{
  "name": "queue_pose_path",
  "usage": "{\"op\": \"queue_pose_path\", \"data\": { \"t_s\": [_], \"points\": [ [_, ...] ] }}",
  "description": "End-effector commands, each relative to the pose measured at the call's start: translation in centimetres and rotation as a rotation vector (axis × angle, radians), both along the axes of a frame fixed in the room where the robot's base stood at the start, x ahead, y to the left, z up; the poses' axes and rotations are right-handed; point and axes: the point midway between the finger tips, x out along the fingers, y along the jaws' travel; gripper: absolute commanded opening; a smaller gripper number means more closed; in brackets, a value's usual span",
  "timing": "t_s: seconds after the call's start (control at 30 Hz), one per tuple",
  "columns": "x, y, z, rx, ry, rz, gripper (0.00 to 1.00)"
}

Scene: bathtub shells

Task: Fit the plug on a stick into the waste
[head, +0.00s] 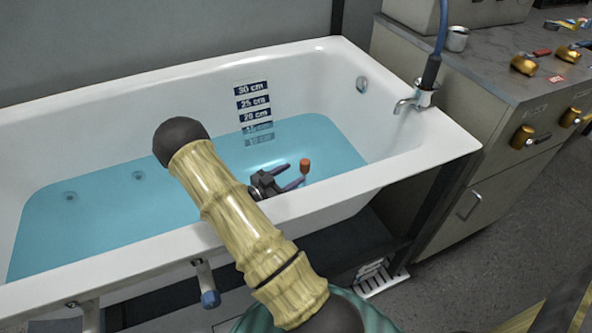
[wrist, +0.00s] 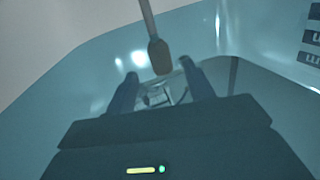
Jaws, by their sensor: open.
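My gripper (head: 296,174) is low in the bathtub toward its right end, open, with two bluish fingers. A small orange-brown cylinder (head: 305,165) shows by the fingertips in the head view. In the wrist view a brown block (wrist: 160,57) on the end of a thin stick (wrist: 148,16) shows between and just beyond the tips of my open gripper (wrist: 158,70). It looks like the plug on its stick, not gripped. A shiny roundish shape (wrist: 166,92) lies between the fingers; I cannot tell whether it is the waste. The stick is not clear in the head view.
The white bathtub (head: 190,245) holds blue water (head: 100,215). A depth scale (head: 253,103) is on its far wall, with a round fitting (head: 361,84) farther right. A tap (head: 415,100) stands at the right end, beside a cabinet (head: 495,80). My arm crosses the near rim.

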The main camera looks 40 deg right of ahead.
Motion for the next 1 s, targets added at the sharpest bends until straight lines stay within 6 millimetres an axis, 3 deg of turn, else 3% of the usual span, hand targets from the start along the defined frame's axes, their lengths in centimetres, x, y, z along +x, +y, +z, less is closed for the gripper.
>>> {"op": "queue_pose_path", "data": {
  "t_s": [0.73, 1.0],
  "points": [
    [-0.1, 0.2, 0.7, -0.001, -0.006, -0.006, 0.53],
    [0.0, 0.2, 2.5, -0.001, -0.006, -0.005, 0.0]
  ]
}}
